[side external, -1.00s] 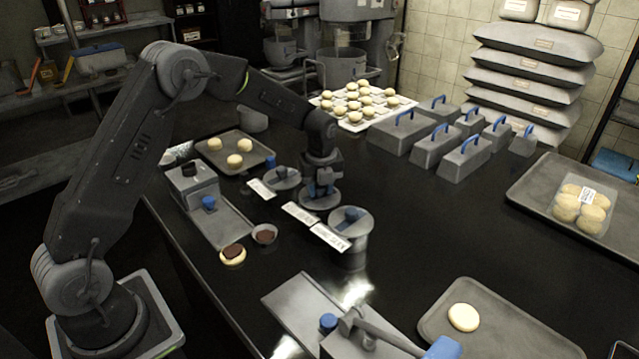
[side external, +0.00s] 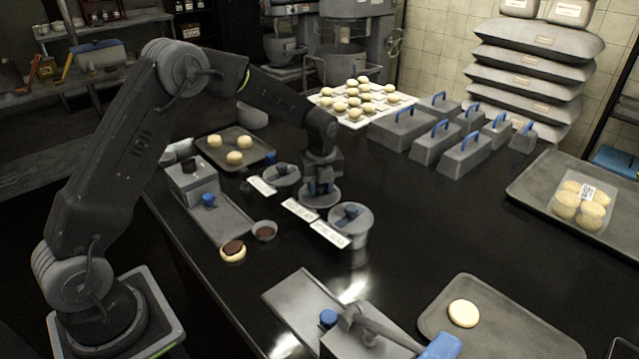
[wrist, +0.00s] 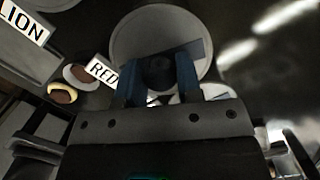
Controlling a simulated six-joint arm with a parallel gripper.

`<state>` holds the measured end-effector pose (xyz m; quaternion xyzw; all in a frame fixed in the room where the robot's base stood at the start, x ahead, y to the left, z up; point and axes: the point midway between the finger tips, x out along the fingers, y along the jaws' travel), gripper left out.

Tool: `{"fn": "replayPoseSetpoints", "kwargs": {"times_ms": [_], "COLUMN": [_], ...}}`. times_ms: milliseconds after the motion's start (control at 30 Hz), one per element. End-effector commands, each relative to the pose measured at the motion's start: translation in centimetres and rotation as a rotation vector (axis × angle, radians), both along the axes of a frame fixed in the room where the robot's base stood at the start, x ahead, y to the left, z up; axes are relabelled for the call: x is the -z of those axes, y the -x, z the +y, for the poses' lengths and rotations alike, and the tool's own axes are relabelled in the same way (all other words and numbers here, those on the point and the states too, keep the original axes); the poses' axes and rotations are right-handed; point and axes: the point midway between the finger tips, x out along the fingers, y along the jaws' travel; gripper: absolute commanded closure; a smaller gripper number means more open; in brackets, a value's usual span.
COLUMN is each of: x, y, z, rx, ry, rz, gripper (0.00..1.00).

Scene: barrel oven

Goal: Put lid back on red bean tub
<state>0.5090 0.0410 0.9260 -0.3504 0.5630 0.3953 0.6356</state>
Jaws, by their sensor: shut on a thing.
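The red bean tub's label (wrist: 103,72), reading "RED", is partly visible in the wrist view. In the side view, the middle label (side external: 299,210) stands by the tub under my gripper (side external: 320,182). A round grey lid (side external: 326,201) is level below my gripper, over the tub. In the wrist view, my blue fingers (wrist: 158,80) are shut on the dark knob in the middle of the lid (wrist: 135,35). The lid hides the tub's opening, and I cannot tell whether it rests on the rim.
A lidded tub (side external: 352,240) with its own label (side external: 330,234) stands close at the front right. A small bowl (side external: 264,233) and a filled bun half (side external: 232,251) lie front left.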

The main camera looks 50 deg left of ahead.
Motion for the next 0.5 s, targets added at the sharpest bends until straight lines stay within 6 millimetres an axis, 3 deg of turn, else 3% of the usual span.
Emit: {"fn": "replayPoseSetpoints", "kwargs": {"times_ms": [300,333,500], "x": [0.15,0.15,0.13], "y": [0.0,0.0,0.0], "z": [0.01,0.01,0.01], "rx": [0.0,0.0,0.0], "ry": [0.0,0.0,0.0], "rz": [0.0,0.0,0.0], "gripper": [0.91,0.64,0.48]}}
